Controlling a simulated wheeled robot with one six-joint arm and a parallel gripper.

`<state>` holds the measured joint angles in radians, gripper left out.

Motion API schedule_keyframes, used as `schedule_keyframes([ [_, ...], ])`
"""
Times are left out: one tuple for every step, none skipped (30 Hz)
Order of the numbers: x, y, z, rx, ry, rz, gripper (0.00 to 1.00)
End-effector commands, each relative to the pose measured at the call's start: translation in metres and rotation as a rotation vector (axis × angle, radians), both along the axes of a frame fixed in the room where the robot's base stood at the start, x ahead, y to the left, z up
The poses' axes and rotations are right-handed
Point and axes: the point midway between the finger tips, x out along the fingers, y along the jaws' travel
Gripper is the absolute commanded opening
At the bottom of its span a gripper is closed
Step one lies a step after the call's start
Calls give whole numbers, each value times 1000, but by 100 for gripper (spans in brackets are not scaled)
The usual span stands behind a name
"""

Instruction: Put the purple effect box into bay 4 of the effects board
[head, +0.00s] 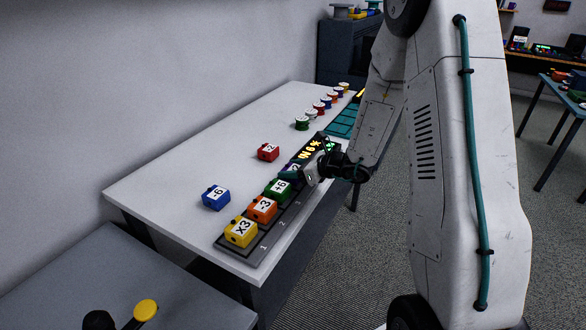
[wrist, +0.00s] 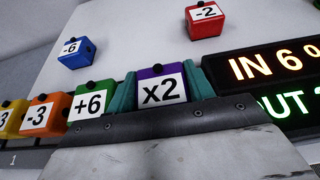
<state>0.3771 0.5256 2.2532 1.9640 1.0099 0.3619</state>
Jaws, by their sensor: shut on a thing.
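The purple effect box (wrist: 159,72), marked x2, sits between the teal fingers of my gripper (wrist: 162,90) in the wrist view. My gripper (head: 296,172) is shut on it, and in the head view it covers most of the box. The box is in line with the row on the effects board (head: 222,241), just past the green +6 box (head: 279,189), at the place of bay 4. I cannot tell whether its underside touches the board. The orange -3 box (head: 262,208) and yellow x3 box (head: 241,231) stand nearer the board's front end.
A lit display (wrist: 267,67) reading IN 6 stands just right of the purple box. A blue -6 box (head: 215,197) and a red -2 box (head: 268,152) lie loose on the white table (head: 165,180). Several coloured spools (head: 302,123) stand farther back.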

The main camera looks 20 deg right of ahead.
Motion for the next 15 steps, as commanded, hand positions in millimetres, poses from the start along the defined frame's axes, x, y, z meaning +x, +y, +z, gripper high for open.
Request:
schedule_keyframes([
  [0, -1, 0, 0, 0, -1, 26],
  [0, -1, 0, 0, 0, -1, 26],
  [0, -1, -1, 0, 0, -1, 26],
  [0, -1, -2, 0, 0, -2, 26],
  [0, -2, -3, 1, 1, -3, 26],
  [0, -2, -3, 1, 1, -3, 58],
  [0, -2, -3, 1, 1, -3, 66],
  [0, -2, -3, 1, 0, -4, 74],
  [0, -3, -3, 1, 0, -4, 74],
  [0, -3, -3, 1, 0, -4, 74],
  [0, -3, -3, 1, 0, -4, 74],
  [0, -3, -3, 1, 0, -4, 74],
  [0, -3, -3, 1, 0, -4, 74],
  [0, -3, -3, 0, 0, -4, 74],
  [0, -3, -3, 0, 0, -4, 74],
])
